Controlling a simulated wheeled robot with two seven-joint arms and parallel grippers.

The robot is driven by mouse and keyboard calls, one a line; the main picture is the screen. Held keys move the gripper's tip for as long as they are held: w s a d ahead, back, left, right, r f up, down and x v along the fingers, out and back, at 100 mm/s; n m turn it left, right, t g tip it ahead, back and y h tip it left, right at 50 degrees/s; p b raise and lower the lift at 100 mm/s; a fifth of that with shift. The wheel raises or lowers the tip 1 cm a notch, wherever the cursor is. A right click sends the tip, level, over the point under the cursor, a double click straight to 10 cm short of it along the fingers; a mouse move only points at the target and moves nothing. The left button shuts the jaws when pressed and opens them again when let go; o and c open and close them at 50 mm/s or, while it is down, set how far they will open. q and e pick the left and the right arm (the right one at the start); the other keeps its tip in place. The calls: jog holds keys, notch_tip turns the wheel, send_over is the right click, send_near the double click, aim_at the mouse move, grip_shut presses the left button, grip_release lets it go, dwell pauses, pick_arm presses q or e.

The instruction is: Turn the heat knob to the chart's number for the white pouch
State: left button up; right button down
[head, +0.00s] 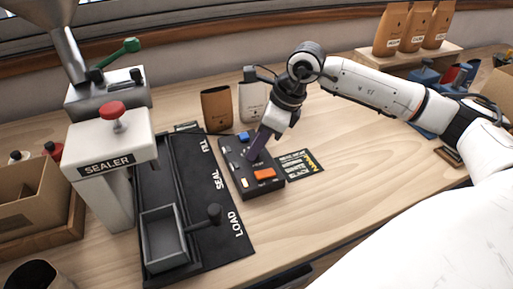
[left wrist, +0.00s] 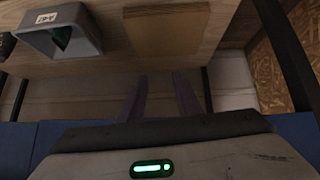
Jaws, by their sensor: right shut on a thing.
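A dark control box (head: 262,184) lies on the table in the middle of the head view. My right gripper (head: 253,156) points down onto its top and is shut on what I take to be the heat knob. The fingers hide the knob, so its setting cannot be read. The dark chart (head: 303,162) lies right of the box; its print is too small to read. The white pouch (head: 252,101) stands upright behind the box. My left gripper (left wrist: 160,98) shows in the left wrist view, fingers apart and empty.
An orange button (head: 265,174) and a blue one (head: 243,136) are on the box. A black mat (head: 211,241) and the sealer (head: 107,150) are to the left. A brown pouch (head: 216,108) stands beside the white one. The table's right front is clear.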

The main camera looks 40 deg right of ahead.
jog(key=shift+n+g+y+b, duration=0.3)
jog(key=shift+n+b, duration=0.1)
jog(key=shift+n, duration=0.7)
jog(key=c, duration=1.5)
grip_release()
jog(key=shift+c, duration=0.2)
jog(key=v, duration=1)
jog(key=shift+r+b, duration=0.2)
jog(key=shift+b, duration=0.2)
jog(key=shift+w+d, duration=0.1)
